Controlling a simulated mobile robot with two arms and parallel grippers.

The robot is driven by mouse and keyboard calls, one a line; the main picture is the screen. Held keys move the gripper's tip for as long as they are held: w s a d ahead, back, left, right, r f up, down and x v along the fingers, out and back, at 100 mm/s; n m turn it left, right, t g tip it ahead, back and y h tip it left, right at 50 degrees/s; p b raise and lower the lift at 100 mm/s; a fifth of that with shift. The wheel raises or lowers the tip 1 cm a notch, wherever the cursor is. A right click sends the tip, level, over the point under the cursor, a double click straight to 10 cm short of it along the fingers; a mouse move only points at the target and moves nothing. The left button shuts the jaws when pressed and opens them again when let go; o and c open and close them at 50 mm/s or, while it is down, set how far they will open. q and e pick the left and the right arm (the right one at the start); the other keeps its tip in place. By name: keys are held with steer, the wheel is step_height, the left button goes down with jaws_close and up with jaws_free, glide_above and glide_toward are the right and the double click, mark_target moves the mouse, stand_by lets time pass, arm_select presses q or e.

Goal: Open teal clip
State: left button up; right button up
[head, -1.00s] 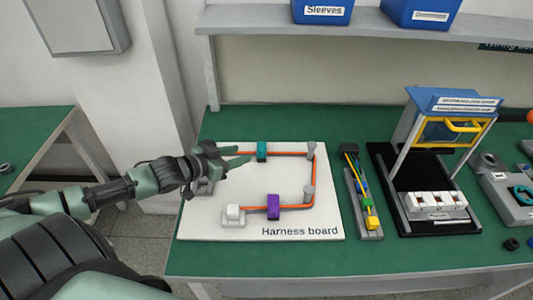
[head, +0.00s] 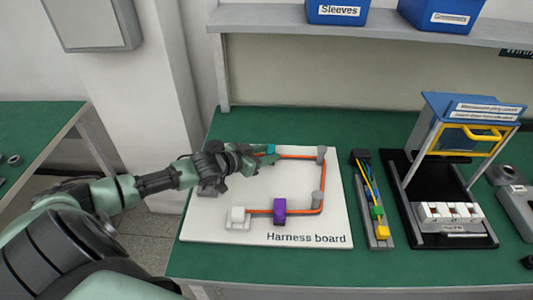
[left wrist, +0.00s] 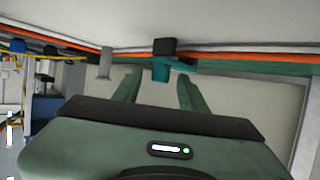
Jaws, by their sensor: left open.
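The teal clip (head: 271,149) sits on the orange wire along the far side of the white harness board (head: 330,215). It is partly hidden behind my left gripper (head: 262,158) in the head view. In the left wrist view the teal clip (left wrist: 161,72), with a dark block on it, lies just ahead of the open fingers (left wrist: 158,90), roughly between their tips. Whether the fingers touch it is unclear. A purple clip (head: 279,207) sits on the near run of the wire. My right gripper is not in view.
Grey posts (head: 318,198) guide the wire at the board's right side. A white connector (head: 238,215) stands at the near left. A narrow tray with coloured wires (head: 385,243) and a black-based fixture (head: 400,180) stand right of the board. Blue bins (head: 337,10) are on the shelf above.

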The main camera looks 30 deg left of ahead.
arm_select(q)
jaws_close()
stand_by(1.5)
